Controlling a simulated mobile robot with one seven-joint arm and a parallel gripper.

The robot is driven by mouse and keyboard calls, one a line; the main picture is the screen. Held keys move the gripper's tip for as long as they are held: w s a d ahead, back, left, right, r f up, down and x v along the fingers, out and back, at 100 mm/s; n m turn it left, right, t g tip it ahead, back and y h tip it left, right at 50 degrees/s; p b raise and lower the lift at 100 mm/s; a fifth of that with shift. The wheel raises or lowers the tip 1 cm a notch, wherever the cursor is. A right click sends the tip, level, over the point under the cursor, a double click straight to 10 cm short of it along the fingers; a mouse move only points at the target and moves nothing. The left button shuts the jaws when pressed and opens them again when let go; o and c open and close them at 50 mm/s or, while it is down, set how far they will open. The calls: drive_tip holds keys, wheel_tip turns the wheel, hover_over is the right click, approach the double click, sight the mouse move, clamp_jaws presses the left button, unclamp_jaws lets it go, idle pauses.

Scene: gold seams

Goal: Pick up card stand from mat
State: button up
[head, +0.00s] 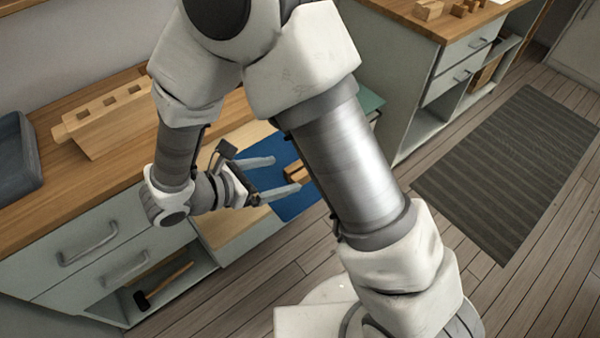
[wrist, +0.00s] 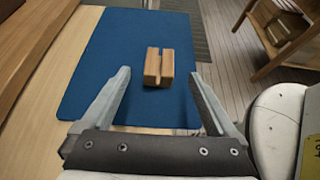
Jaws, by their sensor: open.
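The card stand (wrist: 158,67) is a small wooden block with a groove along its top. It sits on the blue mat (wrist: 95,62) in the wrist view. In the head view the card stand (head: 296,172) is partly hidden behind my arm, and the mat (head: 290,207) shows around it. My gripper (head: 286,175) is open and empty. In the wrist view its two fingers (wrist: 160,84) point towards the card stand, with one to its left and one to its right. The stand appears just ahead of the fingertips, with no contact seen.
A wooden block with square holes (head: 110,115) and a dark tray (head: 15,155) stand on the left of the counter. A mallet (head: 160,287) lies on the open shelf below. A striped floor mat (head: 510,165) lies at the right.

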drive_tip(key=shift+b+x, duration=0.5)
drive_tip(key=shift+x, duration=3.05)
drive_tip(key=c, duration=1.4)
drive_tip(key=shift+r, duration=0.1)
drive_tip(key=shift+c, duration=0.2)
